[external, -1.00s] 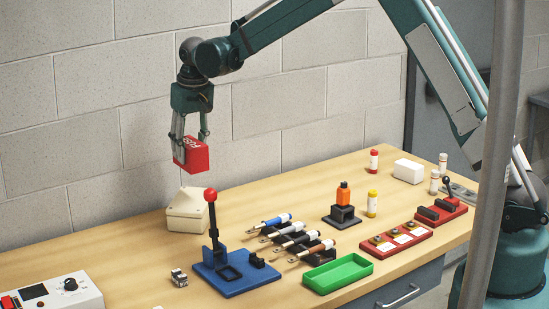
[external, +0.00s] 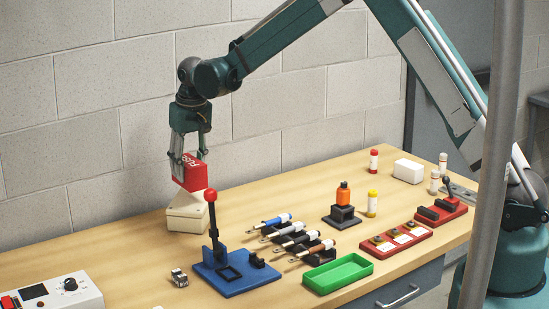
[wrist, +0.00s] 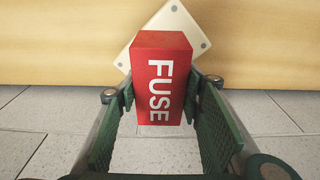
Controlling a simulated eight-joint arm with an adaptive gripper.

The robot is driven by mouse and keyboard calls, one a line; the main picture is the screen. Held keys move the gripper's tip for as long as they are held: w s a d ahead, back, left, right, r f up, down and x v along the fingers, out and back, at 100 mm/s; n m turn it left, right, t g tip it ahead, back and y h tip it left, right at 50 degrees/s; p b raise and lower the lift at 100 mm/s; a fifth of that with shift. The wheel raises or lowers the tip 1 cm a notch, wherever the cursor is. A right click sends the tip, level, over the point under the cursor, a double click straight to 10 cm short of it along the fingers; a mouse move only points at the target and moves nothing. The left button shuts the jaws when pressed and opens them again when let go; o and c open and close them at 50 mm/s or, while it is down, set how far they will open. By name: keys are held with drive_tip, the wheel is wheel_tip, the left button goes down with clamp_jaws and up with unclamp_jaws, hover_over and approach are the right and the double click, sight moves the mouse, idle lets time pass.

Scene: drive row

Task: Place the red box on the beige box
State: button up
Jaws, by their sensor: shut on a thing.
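The red box (external: 188,172), marked FUSE, is held between the fingers of my gripper (external: 188,158). In the wrist view the red box (wrist: 160,80) sits between the two green fingers of my gripper (wrist: 163,92). The beige box (external: 186,218) stands on the table near the wall. The red box is just above the beige box in the external view; I cannot tell whether they touch. In the wrist view a corner and sides of the beige box (wrist: 185,23) show behind the red box, turned at an angle to it. The rest of its top is hidden.
A blue base (external: 235,275) with an upright red-knobbed lever (external: 211,196) stands close in front of the beige box. Tools in black holders (external: 298,238) and a green tray (external: 338,273) lie to the right. The wall (external: 90,120) is close behind.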

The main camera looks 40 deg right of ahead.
sight(190, 162)
drive_tip(key=shift+f, duration=0.35)
drive_tip(key=shift+f, duration=1.85)
drive_tip(key=shift+f, duration=0.2)
drive_tip(key=o, duration=1)
drive_tip(key=shift+r, duration=0.15)
drive_tip(key=shift+s+r, duration=0.3)
drive_tip(key=shift+r, duration=1.7)
drive_tip(key=shift+s+r, duration=0.3)
drive_tip(key=shift+r, duration=1.7)
drive_tip(key=shift+s+r, duration=0.3)
drive_tip(key=shift+r, duration=1.7)
